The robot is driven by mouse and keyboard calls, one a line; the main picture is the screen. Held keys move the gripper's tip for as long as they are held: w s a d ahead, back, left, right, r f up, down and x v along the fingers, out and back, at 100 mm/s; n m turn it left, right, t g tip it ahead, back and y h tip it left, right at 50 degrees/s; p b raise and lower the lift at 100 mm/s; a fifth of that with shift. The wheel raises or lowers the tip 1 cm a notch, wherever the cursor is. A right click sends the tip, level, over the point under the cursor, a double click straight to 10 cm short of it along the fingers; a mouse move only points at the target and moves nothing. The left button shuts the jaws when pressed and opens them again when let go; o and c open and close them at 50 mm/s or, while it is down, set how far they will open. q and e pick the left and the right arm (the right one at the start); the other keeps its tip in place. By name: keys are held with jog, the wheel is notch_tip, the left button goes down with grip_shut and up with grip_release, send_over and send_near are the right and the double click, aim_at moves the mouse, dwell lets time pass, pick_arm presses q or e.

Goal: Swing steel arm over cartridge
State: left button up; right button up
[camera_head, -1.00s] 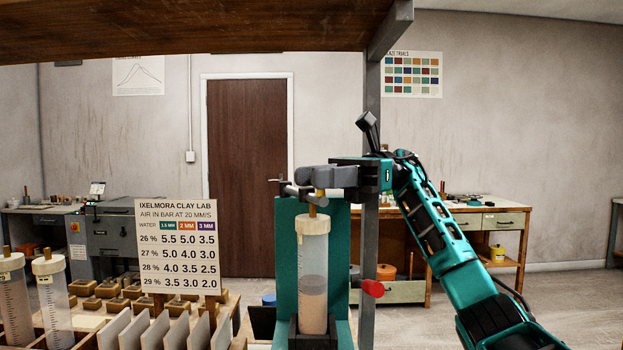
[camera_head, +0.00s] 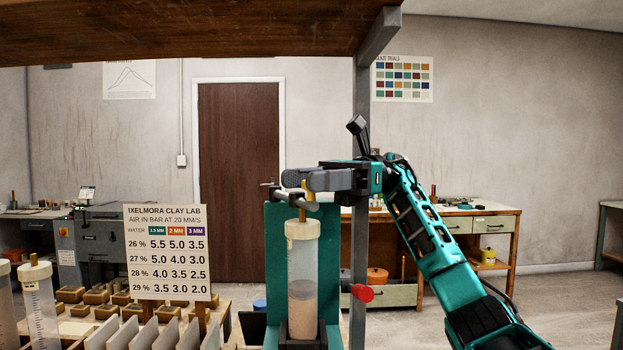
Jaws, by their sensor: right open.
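The cartridge (camera_head: 302,290) is a clear upright tube with a pale cap and a brass tip, partly filled with grey-beige clay. It stands in a teal stand (camera_head: 275,270). A steel arm (camera_head: 289,196) lies across the stand's top at the height of the brass tip; I cannot tell whether it is centred over the cartridge. My right gripper (camera_head: 298,181) is open at the steel arm, above the cartridge, pointing left. Its fingers hide part of the steel arm, and contact is unclear. My left gripper is not in view.
A red knob (camera_head: 361,293) sticks out right of the stand. A lab sign (camera_head: 166,252) stands left, behind upright grey slabs and another clear tube (camera_head: 40,305). A wooden shelf (camera_head: 190,30) hangs overhead, with a grey post (camera_head: 360,235) behind the stand.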

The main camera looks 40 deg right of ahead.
jog(key=shift+d, duration=0.55)
jog(key=d+p, duration=0.1)
jog(key=d, duration=0.5)
jog(key=shift+s+d, duration=0.15)
jog(key=shift+d, duration=0.05)
jog(key=shift+c, duration=0.4)
